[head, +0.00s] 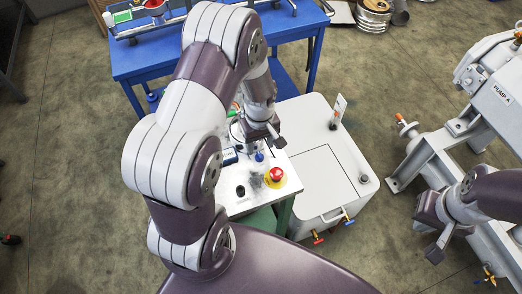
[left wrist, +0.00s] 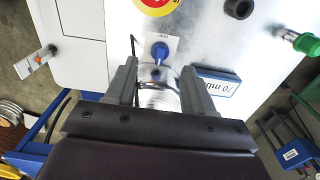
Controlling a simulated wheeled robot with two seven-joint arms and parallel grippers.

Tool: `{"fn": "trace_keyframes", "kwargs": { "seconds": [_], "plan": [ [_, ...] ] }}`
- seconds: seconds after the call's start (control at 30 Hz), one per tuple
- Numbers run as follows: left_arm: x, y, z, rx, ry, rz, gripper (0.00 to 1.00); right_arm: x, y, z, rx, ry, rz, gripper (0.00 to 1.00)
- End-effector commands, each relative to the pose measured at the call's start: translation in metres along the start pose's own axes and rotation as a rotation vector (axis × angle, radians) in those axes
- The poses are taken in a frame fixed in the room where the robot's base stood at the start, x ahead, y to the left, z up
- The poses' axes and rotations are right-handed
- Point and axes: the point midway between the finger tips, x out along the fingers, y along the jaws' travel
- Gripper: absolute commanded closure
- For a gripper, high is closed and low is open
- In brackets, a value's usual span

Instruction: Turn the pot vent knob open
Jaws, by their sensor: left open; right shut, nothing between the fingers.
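A small blue knob (left wrist: 160,50) sits on a white label plate on the light panel; the label text is too small to read. In the head view a blue knob (head: 259,157) shows just below my left gripper (head: 262,136). In the left wrist view my left gripper (left wrist: 159,75) is open, its two fingers pointing at the panel on either side of a clear, shiny cylinder (left wrist: 158,97). The blue knob appears just beyond the fingertips, not gripped. My right gripper (head: 435,232) is shut and empty, away at the right near the grey pump frame.
A red button on a yellow disc (head: 275,176) and a black knob (head: 240,191) sit nearby on the panel. A white cabinet (head: 330,165) stands right, a blue table (head: 135,62) behind, and a grey pump (head: 495,95) far right.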

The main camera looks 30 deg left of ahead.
Motion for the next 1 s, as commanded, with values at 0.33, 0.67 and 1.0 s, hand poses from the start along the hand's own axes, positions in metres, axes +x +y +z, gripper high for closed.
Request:
{"fn": "trace_keyframes", "kwargs": {
  "seconds": [0.33,0.67,1.0],
  "plan": [
    [0.055,0.000,0.000,0.001,0.000,0.000,0.47,-0.002,0.000,0.000,0.000,0.000,0.000,1.00],
    [0.057,0.000,0.000,0.001,0.001,0.001,0.66,-0.002,0.000,0.000,0.000,0.000,0.000,1.00],
    [0.056,0.000,0.000,0.015,0.001,0.001,1.00,-0.002,0.000,0.000,0.000,0.000,0.000,1.00]
  ]
}}
